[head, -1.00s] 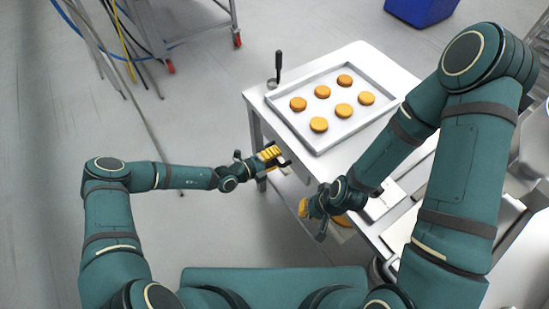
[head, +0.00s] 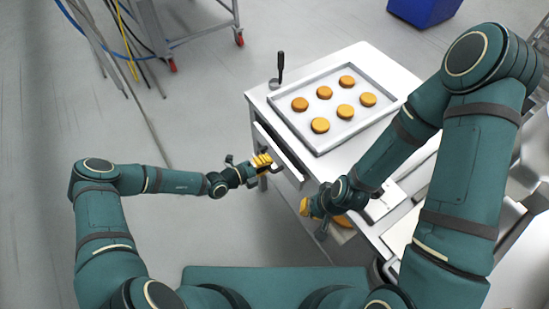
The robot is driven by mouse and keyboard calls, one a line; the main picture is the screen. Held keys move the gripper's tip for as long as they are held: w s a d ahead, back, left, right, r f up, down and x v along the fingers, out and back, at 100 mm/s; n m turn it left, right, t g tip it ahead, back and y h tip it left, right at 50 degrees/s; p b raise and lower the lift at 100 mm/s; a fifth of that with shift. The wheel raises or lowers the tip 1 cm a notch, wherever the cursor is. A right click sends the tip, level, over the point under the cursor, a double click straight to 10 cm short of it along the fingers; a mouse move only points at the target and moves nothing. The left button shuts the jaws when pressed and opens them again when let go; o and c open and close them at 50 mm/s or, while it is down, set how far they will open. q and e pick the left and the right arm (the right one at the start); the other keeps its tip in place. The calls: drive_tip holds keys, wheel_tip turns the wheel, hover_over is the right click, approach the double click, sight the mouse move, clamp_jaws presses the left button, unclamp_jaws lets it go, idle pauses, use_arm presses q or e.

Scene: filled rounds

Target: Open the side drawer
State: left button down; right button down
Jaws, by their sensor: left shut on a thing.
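The side drawer (head: 280,155) is in the near left side of the white table (head: 359,57). Its front stands out a little from the table, with a narrow gap behind its top edge. My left gripper (head: 268,163) is shut on the drawer's dark handle (head: 278,169), which the fingers partly hide. My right gripper (head: 305,208) hangs in front of the table's near edge, to the right of the drawer and apart from it. Its fingers are too small and turned away to tell whether they are open.
A tray (head: 319,152) with several orange rounds (head: 320,125) lies on the table. A dark-handled tool (head: 281,66) stands at the table's far left corner. An orange round thing (head: 342,221) shows below the tabletop.

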use_arm(q)
drive_tip(key=f+v, duration=0.2)
drive_tip(key=v, duration=0.7)
drive_tip(key=f+v, duration=0.1)
drive_tip(key=v, duration=0.9)
drive_tip(key=shift+s+a+f, duration=0.2)
drive_tip(key=shift+a+f, duration=0.2)
drive_tip(key=shift+a, duration=0.05)
drive_tip(key=c, duration=0.9)
unclamp_jaws()
drive_tip(key=shift+s+a, duration=0.1)
drive_tip(key=shift+c, duration=0.2)
drive_tip(key=v, duration=1.2)
drive_tip(key=shift+a, duration=0.1)
